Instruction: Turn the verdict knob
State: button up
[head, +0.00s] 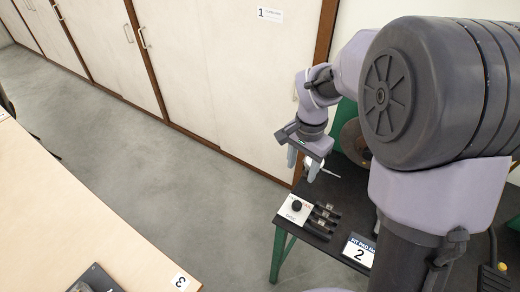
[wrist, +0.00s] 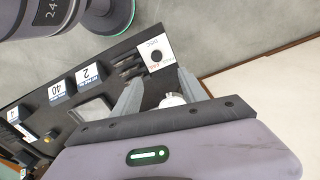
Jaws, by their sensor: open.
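The verdict knob (head: 296,205) is a small black round knob on a white plate (head: 287,213) at the near left corner of a dark bench. The knob also shows in the wrist view (wrist: 156,56), just beyond the fingertips, on its white plate (wrist: 151,42) with small lettering. My gripper (head: 303,167) is open, pointing down above and behind the knob, apart from it. In the wrist view its two fingers (wrist: 160,78) spread on either side of the knob's line. A white round item (wrist: 172,101) shows between the finger bases; I cannot tell what it is.
Dark holders with small parts (head: 322,220) lie right beside the knob plate. A sign marked 2 (head: 360,250) stands at the bench front. White cabinets (head: 215,75) line the back. A wooden table (head: 70,210) is at left, with clear grey floor (head: 190,190) between.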

aim_at(297, 204)
jog(key=f+b, duration=0.2)
jog(key=f, duration=0.3)
jog(key=f+b, duration=0.2)
jog(key=f, duration=0.4)
jog(key=f+b, duration=0.2)
jog(key=f, duration=0.4)
jog(key=shift+s+d+b, duration=0.35)
jog(key=shift+s, duration=0.05)
grip_shut()
